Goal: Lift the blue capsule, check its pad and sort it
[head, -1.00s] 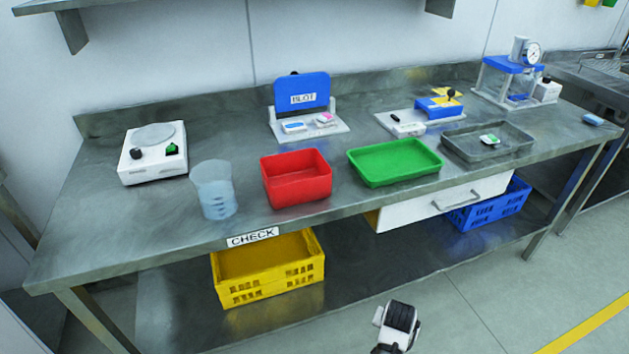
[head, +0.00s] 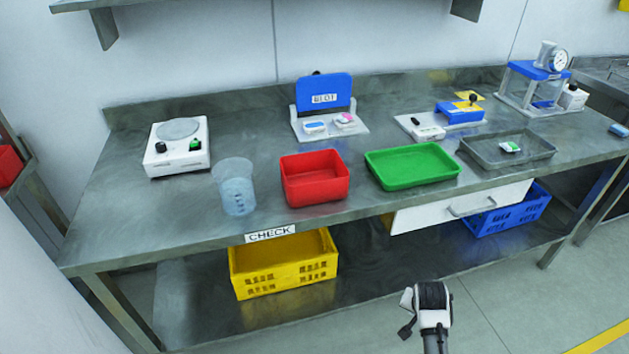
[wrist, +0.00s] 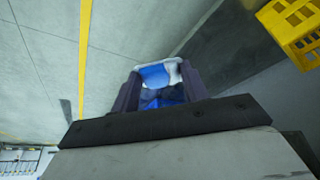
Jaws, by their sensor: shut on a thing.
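In the wrist view my gripper (wrist: 158,88) is shut on a blue thing with a pale rim, which looks like the blue capsule (wrist: 155,75). It sits between the two dark fingers, over the grey floor. Its pad cannot be made out. In the head view my arm shows low in front of the bench, but the jaws and the held capsule cannot be made out there. The CHECK label (head: 270,233) is on the bench's front edge. A red bin (head: 314,180) and a green tray (head: 412,167) stand behind the front edge.
A clear beaker (head: 234,188) and a white device (head: 177,148) stand left. The BLOT stand (head: 324,98) is at the back. A grey tray (head: 480,155) holds a green-marked piece (head: 510,147). A yellow crate (head: 284,265) and blue crate (head: 508,213) are below.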

